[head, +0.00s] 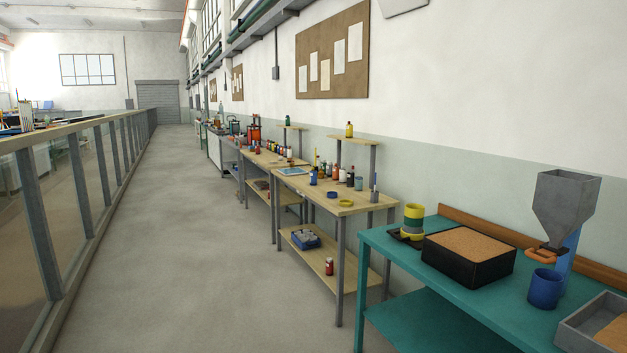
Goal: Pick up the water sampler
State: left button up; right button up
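I cannot make out for certain which thing is the water sampler. Several small bottles (343,174) and tools stand on the wooden workbench (300,187) along the right wall. Farther back, a red and dark upright item (254,132) stands on the bench row, too small to identify. Neither of my grippers is in view.
A glass-sided flume with a railing (43,220) runs along the left. Clear grey floor (190,240) lies between it and the benches. At right, a teal table (440,270) holds a black sand box (462,270), a grey hopper (563,208) and a blue cup (545,289).

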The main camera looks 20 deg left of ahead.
aim_at(312, 174)
jog(key=i+j+u, duration=0.2)
jog(key=i+u, duration=0.15)
jog(key=i, duration=0.3)
jog(key=i+u, duration=0.3)
jog(key=i, duration=4)
jog(key=j, duration=0.1)
